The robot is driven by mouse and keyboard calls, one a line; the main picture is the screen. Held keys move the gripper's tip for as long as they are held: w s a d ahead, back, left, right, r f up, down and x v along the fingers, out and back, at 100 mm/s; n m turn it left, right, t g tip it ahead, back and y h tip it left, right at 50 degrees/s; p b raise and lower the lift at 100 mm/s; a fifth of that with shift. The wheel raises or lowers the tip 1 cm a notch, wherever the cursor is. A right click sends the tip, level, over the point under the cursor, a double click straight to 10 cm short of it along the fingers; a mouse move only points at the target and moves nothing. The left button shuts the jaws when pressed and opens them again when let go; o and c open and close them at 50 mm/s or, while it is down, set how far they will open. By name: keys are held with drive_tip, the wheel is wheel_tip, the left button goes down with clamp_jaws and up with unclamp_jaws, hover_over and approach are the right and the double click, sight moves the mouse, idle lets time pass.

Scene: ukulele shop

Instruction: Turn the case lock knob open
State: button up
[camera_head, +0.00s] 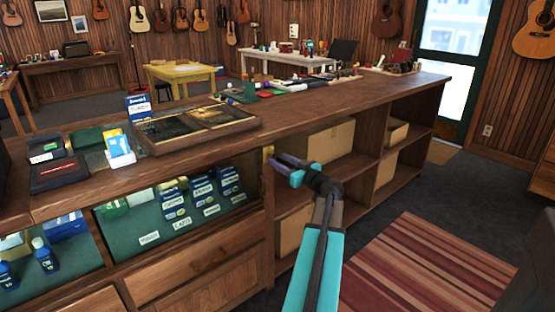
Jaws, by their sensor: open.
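The wooden counter has a glass-fronted display case (92,226) built into its front at the left. A small brass-coloured piece (267,152), which looks like the lock fitting, sits on the upright at the right end of the case, just under the counter top. Its knob is too small to make out, and its turn cannot be told. My gripper (278,164) is open and empty, with its fingertips just right of the brass piece and pointing toward it. I cannot tell whether they touch it. The case front looks closed.
Open shelves with cardboard boxes (330,143) lie behind and right of my gripper. The counter top (300,101) overhangs close above it. A wooden drawer (198,268) is below the case. A striped rug (425,265) covers the floor at the right.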

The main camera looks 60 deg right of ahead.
sight(271, 156)
drive_tip(key=shift+x, duration=1.2)
drive_tip(key=c, duration=1)
drive_tip(key=shift+d, duration=0.1)
